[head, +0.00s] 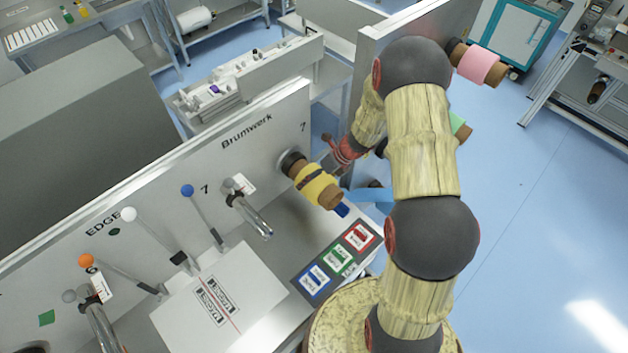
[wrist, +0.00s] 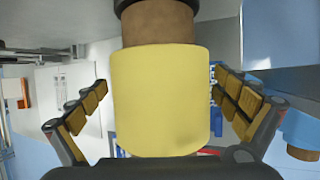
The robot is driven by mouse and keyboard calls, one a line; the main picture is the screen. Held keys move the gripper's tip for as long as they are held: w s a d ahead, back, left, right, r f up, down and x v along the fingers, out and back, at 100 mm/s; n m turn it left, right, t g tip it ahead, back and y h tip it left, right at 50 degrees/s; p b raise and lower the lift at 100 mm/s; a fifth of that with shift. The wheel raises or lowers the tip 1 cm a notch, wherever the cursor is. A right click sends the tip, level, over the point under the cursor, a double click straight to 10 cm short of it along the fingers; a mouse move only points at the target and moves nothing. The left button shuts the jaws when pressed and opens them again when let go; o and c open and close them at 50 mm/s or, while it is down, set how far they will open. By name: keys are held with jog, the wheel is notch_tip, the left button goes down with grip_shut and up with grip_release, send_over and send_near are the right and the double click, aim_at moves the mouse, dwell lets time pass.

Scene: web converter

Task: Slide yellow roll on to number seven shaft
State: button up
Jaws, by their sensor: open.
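The yellow roll (head: 316,186) has a brown core and a dark band near its inner side. It sits at a dark round hub (head: 291,161) on the grey panel, below a printed 7 (head: 303,127), and sticks out from the panel. In the wrist view the yellow roll (wrist: 160,110) fills the middle, with its brown core above. My gripper (wrist: 161,82) is open, with one finger on each side of the roll and gaps to both. In the head view my arm partly hides the gripper. A bare metal shaft (head: 252,218) shows to the left, near another printed 7.
Levers with blue (head: 187,191), white (head: 128,214) and orange (head: 86,261) knobs stand along the panel. Coloured buttons (head: 337,261) lie below the roll. A pink roll (head: 478,65) is on a panel behind my arm. Blue floor on the right is largely free.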

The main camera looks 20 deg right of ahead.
jog(key=v, duration=1.2)
dwell(0.5)
